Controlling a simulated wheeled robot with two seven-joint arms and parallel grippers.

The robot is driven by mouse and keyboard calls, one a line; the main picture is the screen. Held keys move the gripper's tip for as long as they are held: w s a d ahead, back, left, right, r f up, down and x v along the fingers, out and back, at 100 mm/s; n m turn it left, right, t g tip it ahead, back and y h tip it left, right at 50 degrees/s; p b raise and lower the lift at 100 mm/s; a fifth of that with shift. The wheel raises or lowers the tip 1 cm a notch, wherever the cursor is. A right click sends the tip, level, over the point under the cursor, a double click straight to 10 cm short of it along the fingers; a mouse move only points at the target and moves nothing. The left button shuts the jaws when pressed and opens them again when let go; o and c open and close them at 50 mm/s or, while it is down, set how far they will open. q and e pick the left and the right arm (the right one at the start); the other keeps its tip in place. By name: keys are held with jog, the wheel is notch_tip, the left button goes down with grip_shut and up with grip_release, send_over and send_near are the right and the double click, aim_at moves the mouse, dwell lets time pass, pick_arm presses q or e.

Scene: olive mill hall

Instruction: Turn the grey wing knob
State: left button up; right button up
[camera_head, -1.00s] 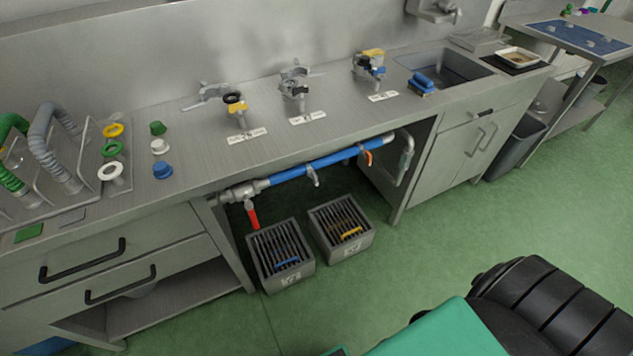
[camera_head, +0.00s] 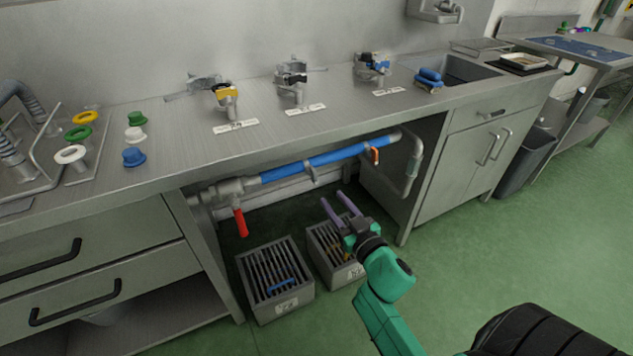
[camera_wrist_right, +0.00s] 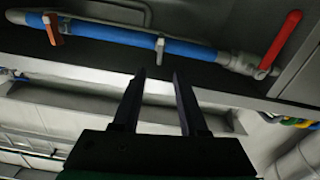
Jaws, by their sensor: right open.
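The grey wing knob (camera_head: 312,173) is a small grey handle on the underside of a blue pipe (camera_head: 340,157) below the counter. In the right wrist view it shows (camera_wrist_right: 160,46) above and between my fingertips, standing off from them. My right gripper (camera_head: 341,203) is open, with purple-grey fingers and nothing between them. It is below and to the right of the knob in the head view, in front of a grey crate. In the right wrist view the two dark fingers (camera_wrist_right: 159,78) point at the pipe. My left gripper is not in view.
A red lever (camera_head: 240,222) hangs at the pipe's left end and an orange handle (camera_head: 375,155) to the right. Two slatted crates, left (camera_head: 302,299) and right (camera_head: 316,242), stand on the floor beneath. The counter (camera_head: 300,123) overhangs the pipe and carries several valves.

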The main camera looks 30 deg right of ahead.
aim_at(315, 178)
jog(key=w, duration=1)
jog(key=shift+w, duration=0.2)
grip_shut()
